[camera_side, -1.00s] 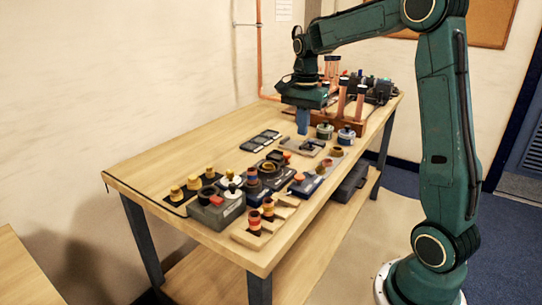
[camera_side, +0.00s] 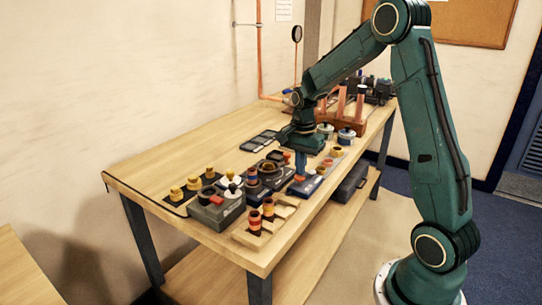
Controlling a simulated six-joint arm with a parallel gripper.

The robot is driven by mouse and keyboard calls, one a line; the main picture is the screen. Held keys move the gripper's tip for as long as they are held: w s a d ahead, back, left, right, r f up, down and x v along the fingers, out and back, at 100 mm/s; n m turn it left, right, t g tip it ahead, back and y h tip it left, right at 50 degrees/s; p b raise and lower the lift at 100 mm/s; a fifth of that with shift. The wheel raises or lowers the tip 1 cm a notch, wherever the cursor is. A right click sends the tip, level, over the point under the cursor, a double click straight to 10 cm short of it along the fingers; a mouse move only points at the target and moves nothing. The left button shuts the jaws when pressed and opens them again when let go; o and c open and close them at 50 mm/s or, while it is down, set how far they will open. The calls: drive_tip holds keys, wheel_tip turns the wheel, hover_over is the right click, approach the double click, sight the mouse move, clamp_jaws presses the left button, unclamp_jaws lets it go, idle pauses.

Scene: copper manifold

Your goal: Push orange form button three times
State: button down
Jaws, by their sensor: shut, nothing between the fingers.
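A small orange button (camera_side: 299,178) sits on a dark blue box (camera_side: 305,187) near the front right edge of the workbench. My gripper (camera_side: 301,172) points down with its blue fingers shut and empty. Its fingertips are right above or at the orange button; I cannot tell whether they touch it. The fingers cover part of the area behind the button.
A grey box (camera_side: 217,207) with knobs stands to the left. Copper pipes (camera_side: 360,103) rise at the back. The left part of the workbench (camera_side: 190,150) is clear.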

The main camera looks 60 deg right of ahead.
drive_tip(key=shift+f, duration=0.15)
drive_tip(key=shift+f, duration=1.1)
drive_tip(key=shift+r, duration=0.1)
wheel_tip(320, 180, up, 14)
idle(0.5)
drive_tip(key=shift+r, duration=0.1)
idle(0.4)
drive_tip(key=shift+r, duration=0.9)
drive_tip(key=shift+f, duration=0.1)
